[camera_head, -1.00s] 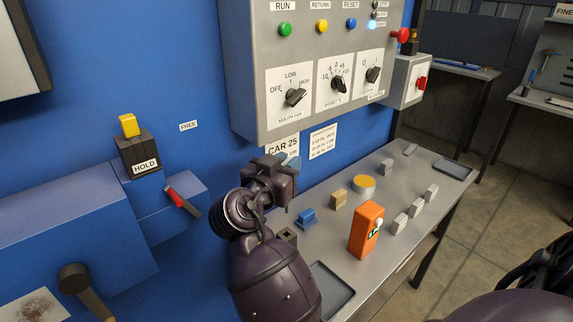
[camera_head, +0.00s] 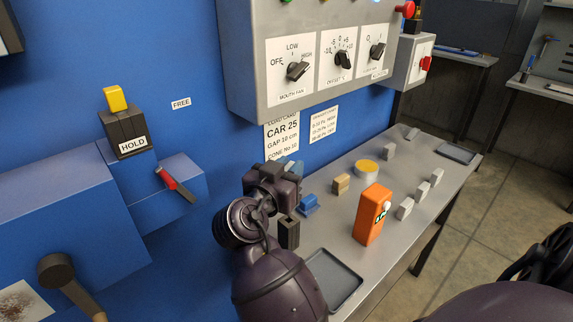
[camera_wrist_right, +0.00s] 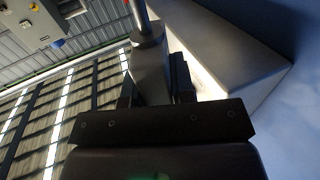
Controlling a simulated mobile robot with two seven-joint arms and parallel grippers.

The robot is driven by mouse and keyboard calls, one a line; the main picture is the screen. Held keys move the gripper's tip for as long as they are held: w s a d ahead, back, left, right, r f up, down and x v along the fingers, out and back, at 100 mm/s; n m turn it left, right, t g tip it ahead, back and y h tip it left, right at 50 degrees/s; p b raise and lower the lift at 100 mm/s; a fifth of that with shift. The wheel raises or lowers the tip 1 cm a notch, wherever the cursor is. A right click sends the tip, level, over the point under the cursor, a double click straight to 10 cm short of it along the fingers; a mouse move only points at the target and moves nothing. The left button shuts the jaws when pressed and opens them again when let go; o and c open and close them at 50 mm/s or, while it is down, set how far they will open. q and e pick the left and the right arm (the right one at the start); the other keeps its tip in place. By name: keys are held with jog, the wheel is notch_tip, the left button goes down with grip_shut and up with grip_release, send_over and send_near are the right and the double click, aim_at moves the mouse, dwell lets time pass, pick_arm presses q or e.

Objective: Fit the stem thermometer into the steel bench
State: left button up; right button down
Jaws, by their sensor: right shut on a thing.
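My right gripper (camera_head: 277,182) is above the near left part of the steel bench (camera_head: 337,238), by the blue wall. In the wrist view its fingers (camera_wrist_right: 155,82) are shut on a dark block with a bright metal stem, which looks like the stem thermometer (camera_wrist_right: 149,65). In the head view the held thing is mostly hidden by the gripper; a light-blue part shows beside it, and I cannot tell what that belongs to. A dark upright block (camera_head: 289,233) shows just below and right of the gripper. My left gripper is not in view.
The grey control panel (camera_head: 250,85) overhangs the bench's back.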

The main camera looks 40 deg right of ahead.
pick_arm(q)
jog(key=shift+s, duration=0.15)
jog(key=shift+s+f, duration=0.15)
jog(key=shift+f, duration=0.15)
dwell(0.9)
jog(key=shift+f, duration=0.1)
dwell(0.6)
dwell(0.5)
